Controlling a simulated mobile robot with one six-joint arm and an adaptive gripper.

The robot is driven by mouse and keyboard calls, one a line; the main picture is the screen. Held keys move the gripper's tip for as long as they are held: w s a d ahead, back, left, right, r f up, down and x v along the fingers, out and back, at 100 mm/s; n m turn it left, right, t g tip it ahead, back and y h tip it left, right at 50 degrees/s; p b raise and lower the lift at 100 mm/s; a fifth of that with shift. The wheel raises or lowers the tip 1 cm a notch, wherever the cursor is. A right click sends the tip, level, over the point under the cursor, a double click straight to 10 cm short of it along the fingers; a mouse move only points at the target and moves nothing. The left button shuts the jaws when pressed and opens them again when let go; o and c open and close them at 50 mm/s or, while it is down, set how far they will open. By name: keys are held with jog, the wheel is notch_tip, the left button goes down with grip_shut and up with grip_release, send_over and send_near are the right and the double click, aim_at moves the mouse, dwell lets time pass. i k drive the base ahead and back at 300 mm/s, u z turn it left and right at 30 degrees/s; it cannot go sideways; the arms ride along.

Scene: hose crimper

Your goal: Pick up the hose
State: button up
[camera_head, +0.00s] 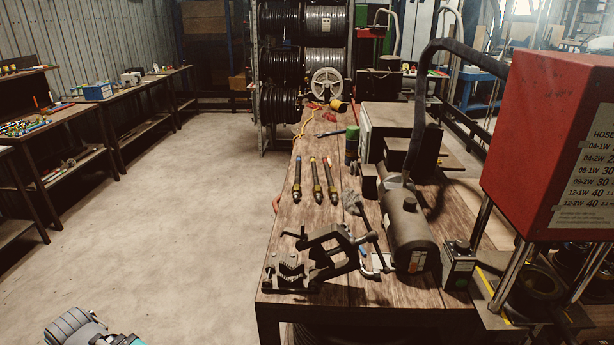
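No separate loose hose is clearly identifiable. A thick black hose (422,95) arches up from the dark cylinder (407,230) on the wooden workbench (335,215) and bends away to the right. Coils of black hose (280,62) are wound on a rack behind the bench. Three short dark rods with yellowish bands (316,182) lie side by side on the bench; I cannot tell whether they are hose pieces. My gripper is not in view; only a grey and teal part of my arm shows at the bottom left.
A black vise (320,262) sits at the bench's near left corner. A red crimper housing (548,140) with a printed hose chart stands at the right on metal posts. Dark side benches (120,105) line the left wall. The concrete floor (190,180) between is clear.

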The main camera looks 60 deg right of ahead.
aim_at(331, 190)
jog(key=z, duration=0.05)
jog(key=i, duration=2.8)
jog(key=z, duration=2.45)
